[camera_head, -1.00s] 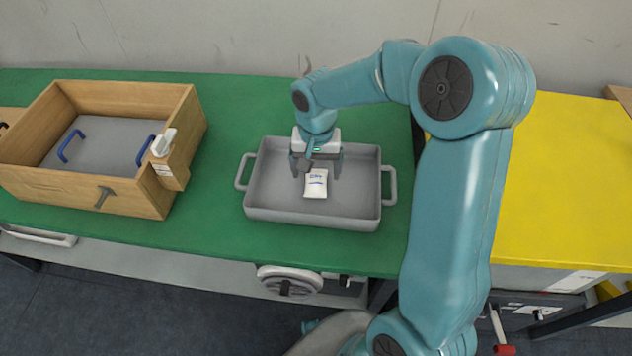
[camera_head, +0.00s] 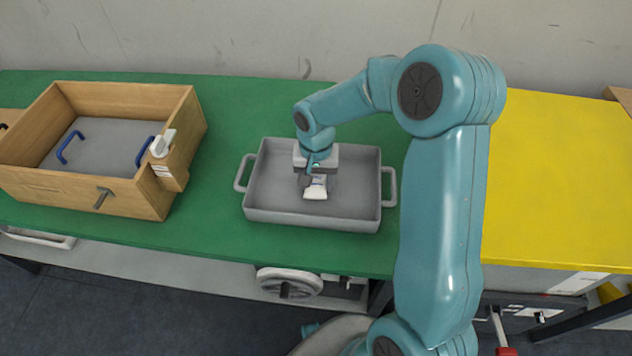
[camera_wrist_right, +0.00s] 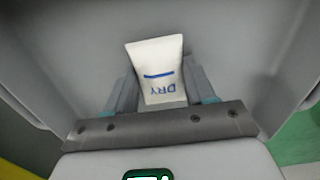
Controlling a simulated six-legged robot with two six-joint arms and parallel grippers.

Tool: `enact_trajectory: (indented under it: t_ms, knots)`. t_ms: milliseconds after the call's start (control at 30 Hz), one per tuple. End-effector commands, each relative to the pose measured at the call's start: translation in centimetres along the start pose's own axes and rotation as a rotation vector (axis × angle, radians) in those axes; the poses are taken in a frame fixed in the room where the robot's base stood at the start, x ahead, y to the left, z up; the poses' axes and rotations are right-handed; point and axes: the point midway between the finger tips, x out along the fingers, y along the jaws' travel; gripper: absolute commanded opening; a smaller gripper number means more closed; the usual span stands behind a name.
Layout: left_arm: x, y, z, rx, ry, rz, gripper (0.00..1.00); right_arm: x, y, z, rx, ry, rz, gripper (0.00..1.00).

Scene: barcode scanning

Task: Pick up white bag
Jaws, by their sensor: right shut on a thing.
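The white bag (camera_head: 316,190) is in the grey tray (camera_head: 268,205) on the green table. My right gripper (camera_head: 315,180) reaches down into the tray and is shut on the bag. In the wrist view its two fingers (camera_wrist_right: 160,90) press on the left and right sides of the bag. The gripper partly hides the bag in the head view. I cannot tell whether the bag still touches the tray floor. My left gripper is not in view.
A wooden box (camera_head: 130,190) with a grey, blue-handled panel stands at the left, with a white scanner-like device (camera_head: 163,143) on its right edge. A yellow surface (camera_head: 560,190) lies to the right. The green table (camera_head: 220,130) is clear between box and tray.

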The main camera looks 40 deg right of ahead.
Motion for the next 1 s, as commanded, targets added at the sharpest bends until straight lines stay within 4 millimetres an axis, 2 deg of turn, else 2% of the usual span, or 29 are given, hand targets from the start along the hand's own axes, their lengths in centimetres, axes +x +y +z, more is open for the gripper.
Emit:
enact_trajectory:
  t_ms: [167,267,367,467,700,800,1000]
  knots:
    - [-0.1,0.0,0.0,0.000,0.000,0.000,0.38,-0.5,0.0,0.0,0.000,0.001,0.000,0.24]
    - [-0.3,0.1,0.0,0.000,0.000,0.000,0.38,-1.4,-0.1,-0.1,0.000,0.003,-0.001,0.24]
    - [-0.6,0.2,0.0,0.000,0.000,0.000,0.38,-3.2,-0.1,-0.1,0.001,0.004,-0.003,0.24]
    - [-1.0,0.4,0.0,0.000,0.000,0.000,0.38,-5.8,-0.1,-0.1,0.001,0.006,-0.004,0.24]
    - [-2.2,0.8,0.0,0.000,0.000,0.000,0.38,-13.4,-0.1,-0.1,0.000,0.006,-0.004,0.24]
    - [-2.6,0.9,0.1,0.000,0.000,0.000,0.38,-16.0,-0.1,-0.1,0.000,0.005,-0.003,0.24]
    - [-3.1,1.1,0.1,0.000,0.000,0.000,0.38,-19.2,-0.1,0.0,-0.001,0.002,-0.002,0.24]
